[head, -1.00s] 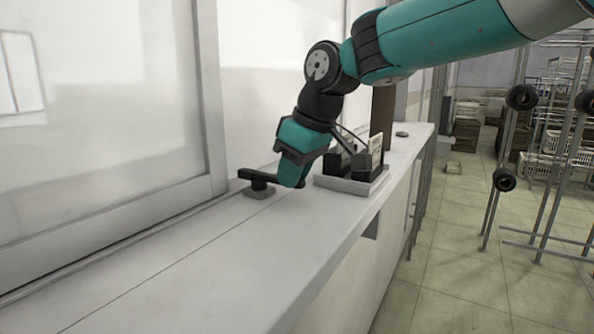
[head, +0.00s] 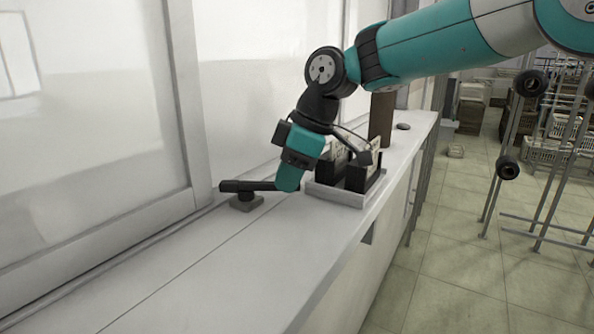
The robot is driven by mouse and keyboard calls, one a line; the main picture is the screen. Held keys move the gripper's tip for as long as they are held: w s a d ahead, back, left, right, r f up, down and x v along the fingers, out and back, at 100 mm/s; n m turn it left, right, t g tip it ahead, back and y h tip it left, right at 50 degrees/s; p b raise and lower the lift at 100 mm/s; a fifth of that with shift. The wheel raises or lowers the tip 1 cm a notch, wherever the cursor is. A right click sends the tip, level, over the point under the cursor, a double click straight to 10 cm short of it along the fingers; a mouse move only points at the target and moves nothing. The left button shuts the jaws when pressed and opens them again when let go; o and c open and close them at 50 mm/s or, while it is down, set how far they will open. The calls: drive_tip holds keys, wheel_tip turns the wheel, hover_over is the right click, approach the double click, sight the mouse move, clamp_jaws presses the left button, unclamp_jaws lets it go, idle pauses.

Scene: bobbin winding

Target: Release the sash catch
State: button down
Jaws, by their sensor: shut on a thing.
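The sash catch (head: 235,186) is a black lever on a small dark base on the white sill, beside the foot of the window frame at centre-left. Its left end points toward the frame, and its right end reaches my gripper (head: 287,182). My gripper, teal and black, points down low over the sill. It is shut on the right end of the catch lever. The fingertips and the exact grip are hidden behind the gripper's teal body.
A light tray (head: 338,195) with dark upright holders stands on the sill just right of my gripper. A small dark disc (head: 403,126) and a brown post (head: 381,120) are farther back. The sill (head: 190,270) toward the viewer is clear. Metal racks stand at right.

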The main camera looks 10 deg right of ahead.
idle(0.4)
drive_tip(key=c, duration=1)
unclamp_jaws()
drive_tip(key=shift+c, duration=0.2)
drive_tip(key=shift+r, duration=0.1)
drive_tip(key=p+v, duration=0.6)
drive_tip(key=v, duration=1.1)
drive_tip(key=shift+d+r, duration=0.1)
